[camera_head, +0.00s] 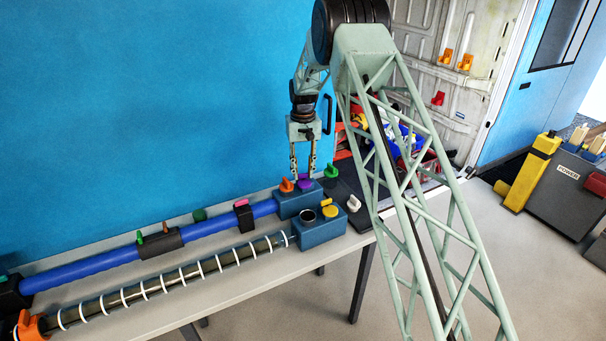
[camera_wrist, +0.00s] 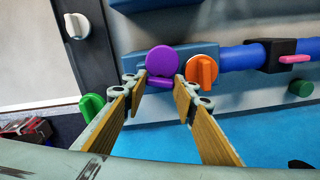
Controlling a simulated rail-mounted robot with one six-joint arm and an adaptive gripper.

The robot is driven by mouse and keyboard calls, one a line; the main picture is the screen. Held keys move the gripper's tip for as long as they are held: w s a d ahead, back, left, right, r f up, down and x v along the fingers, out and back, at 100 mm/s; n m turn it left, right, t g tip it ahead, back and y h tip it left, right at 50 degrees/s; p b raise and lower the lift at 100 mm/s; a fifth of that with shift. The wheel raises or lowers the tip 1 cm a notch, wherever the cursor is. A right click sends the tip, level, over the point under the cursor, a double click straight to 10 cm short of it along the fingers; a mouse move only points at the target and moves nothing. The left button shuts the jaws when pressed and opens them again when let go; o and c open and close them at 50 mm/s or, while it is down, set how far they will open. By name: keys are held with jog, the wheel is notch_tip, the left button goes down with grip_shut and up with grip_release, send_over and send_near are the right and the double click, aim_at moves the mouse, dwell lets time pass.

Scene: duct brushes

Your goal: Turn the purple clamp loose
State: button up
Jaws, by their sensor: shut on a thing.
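The purple clamp (camera_head: 305,185) is a knob on the blue block (camera_head: 296,203) at the right end of the blue duct. In the wrist view the purple clamp (camera_wrist: 162,62) shows a round disc and a wing below it. My gripper (camera_head: 302,176) points down onto it. In the wrist view my gripper (camera_wrist: 160,88) has one finger on each side of the clamp, shut on its wing. The exact contact is partly hidden by the fingertips.
An orange knob (camera_wrist: 202,70) sits close beside my finger. A green knob (camera_head: 331,171), a white knob (camera_head: 353,203) and a yellow knob (camera_head: 329,211) are nearby. The blue duct (camera_head: 100,264) and a ringed brush (camera_head: 170,283) lie along the bench.

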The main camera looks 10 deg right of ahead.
aim_at(303, 174)
jog(key=shift+n+b, duration=0.3)
jog(key=shift+n, duration=1)
jog(key=o, duration=0.9)
jog(key=shift+r, duration=0.1)
jog(key=shift+r, duration=5.95)
